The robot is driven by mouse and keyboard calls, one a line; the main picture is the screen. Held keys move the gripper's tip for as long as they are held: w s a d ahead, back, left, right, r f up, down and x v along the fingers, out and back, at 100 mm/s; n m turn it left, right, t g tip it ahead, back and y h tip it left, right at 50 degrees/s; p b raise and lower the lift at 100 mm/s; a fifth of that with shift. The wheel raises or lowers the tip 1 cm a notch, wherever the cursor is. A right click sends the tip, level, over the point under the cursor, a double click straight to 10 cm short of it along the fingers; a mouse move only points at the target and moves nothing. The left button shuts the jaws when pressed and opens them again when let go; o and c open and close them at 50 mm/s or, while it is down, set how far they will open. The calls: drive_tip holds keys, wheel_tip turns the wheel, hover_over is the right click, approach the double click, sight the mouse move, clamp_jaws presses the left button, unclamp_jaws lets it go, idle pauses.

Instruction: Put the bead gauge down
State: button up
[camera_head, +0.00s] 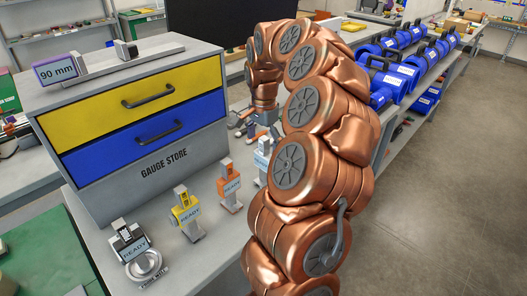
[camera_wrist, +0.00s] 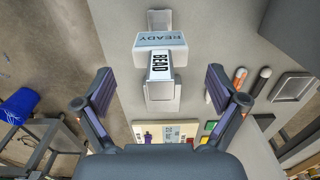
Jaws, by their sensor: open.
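The bead gauge (camera_wrist: 161,67) is a pale grey-white block marked BEAD, with a READY plate across it, in the upper middle of the wrist view. It stands on the grey bench top. My gripper (camera_wrist: 160,88) is open, its two purple-padded fingers spread left and right of the gauge with clear gaps on both sides. Nothing is held. In the head view a pale blue-labelled gauge (camera_head: 262,158) stands partly behind my copper arm; I cannot tell for sure that it is the bead gauge.
A GAUGE STORE cabinet (camera_head: 150,125) with yellow and blue drawers stands at left. Two rod-like tools (camera_wrist: 252,85) and a small tray (camera_wrist: 292,87) lie right of the gauge.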

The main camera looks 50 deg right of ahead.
wheel_tip(320, 180, up, 8)
drive_tip(key=shift+f+b, duration=0.15)
drive_tip(key=shift+b, duration=0.85)
drive_tip(key=shift+r, duration=0.4)
drive_tip(key=shift+a, duration=0.2)
drive_tip(key=a+n, duration=0.2)
drive_tip(key=a, duration=0.2)
drive_tip(key=a+n, duration=0.2)
drive_tip(key=a, duration=0.3)
drive_tip(key=a+n, duration=0.2)
drive_tip(key=a, duration=0.2)
drive_tip(key=shift+s+a+n, duration=0.4)
drive_tip(key=s+a+f+n+g, duration=0.1)
drive_tip(key=s+a+f+n, duration=0.25)
drive_tip(key=s+a, duration=0.3)
drive_tip(key=s+a+f+n, duration=0.2)
drive_tip(key=s+a+n, duration=0.35)
drive_tip(key=a, duration=0.25)
drive_tip(key=s+a+f+n, duration=0.1)
drive_tip(key=s+a+f, duration=0.1)
drive_tip(key=s, duration=0.3)
drive_tip(key=s+a+f+n, duration=0.1)
drive_tip(key=s+f, duration=0.3)
drive_tip(key=s, duration=0.2)
drive_tip(key=shift+a+f+g, duration=0.2)
drive_tip(key=shift+a+g, duration=0.15)
drive_tip(key=shift+g, duration=0.05)
